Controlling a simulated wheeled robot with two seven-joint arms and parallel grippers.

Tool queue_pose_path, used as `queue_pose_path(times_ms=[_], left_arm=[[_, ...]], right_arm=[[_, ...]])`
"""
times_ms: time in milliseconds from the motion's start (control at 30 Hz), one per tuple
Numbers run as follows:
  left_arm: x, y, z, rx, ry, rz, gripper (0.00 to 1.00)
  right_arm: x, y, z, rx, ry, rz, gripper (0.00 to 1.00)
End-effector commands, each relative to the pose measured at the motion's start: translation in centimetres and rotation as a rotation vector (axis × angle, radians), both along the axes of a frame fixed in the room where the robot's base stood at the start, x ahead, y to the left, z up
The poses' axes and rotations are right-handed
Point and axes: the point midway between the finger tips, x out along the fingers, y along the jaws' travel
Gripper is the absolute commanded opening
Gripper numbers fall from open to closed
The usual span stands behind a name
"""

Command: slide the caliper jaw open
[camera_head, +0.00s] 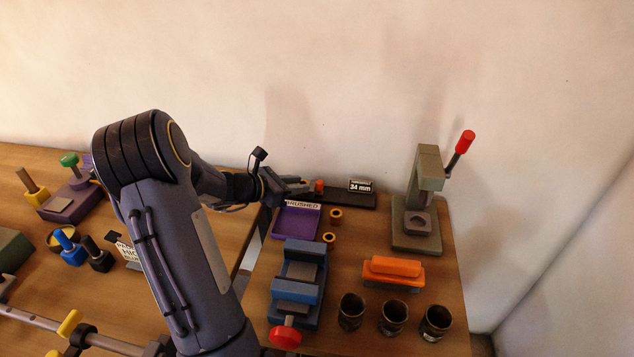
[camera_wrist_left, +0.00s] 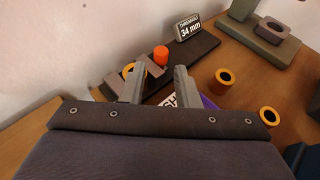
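The caliper is a dark flat bar (camera_head: 350,198) at the back of the right table, with an upright display reading 34 mm (camera_head: 361,186). An orange knob (camera_head: 319,185) stands on it; the wrist view shows this knob (camera_wrist_left: 161,55) and the bar (camera_wrist_left: 196,48) closer. Grey jaw blocks (camera_wrist_left: 150,70) lie at its left end, with a yellow-orange ring (camera_wrist_left: 128,71) beside them, partly hidden by a finger. My left gripper (camera_head: 298,187) is open at the caliper's left end. In the wrist view its fingers (camera_wrist_left: 160,76) are apart, with the knob beyond their tips; contact is unclear.
A purple tray (camera_head: 296,222) and two orange rings (camera_head: 335,215) lie in front of the caliper. A green-grey press (camera_head: 418,235) with a red-tipped lever stands right. A blue vise (camera_head: 297,285), orange-topped block (camera_head: 393,268) and dark cups (camera_head: 393,318) fill the front.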

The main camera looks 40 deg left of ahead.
Motion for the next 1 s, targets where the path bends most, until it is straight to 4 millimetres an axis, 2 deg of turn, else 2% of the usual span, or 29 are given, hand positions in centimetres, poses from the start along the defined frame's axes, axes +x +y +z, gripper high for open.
queue_pose_path(times_ms=[200,400,767,900,1000], left_arm=[[3.3,-1.1,-1.3,0.001,0.0,-0.006,0.28],[5.4,-1.7,-2.2,0.003,-0.001,-0.006,0.28],[5.9,-1.8,-2.5,0.004,0.0,-0.006,0.28],[5.9,-1.8,-2.4,0.004,0.0,-0.006,0.1],[5.9,-1.8,-2.4,0.004,0.0,-0.006,0.0]], right_arm=[[0.0,0.0,0.3,0.0,0.0,0.0,0.52],[0.0,0.0,0.5,0.0,0.0,0.0,0.52],[0.0,0.0,0.5,0.0,0.0,0.0,0.52],[0.0,0.0,0.5,0.0,0.0,0.0,0.52],[0.0,0.0,0.5,0.0,0.0,0.0,0.52]])
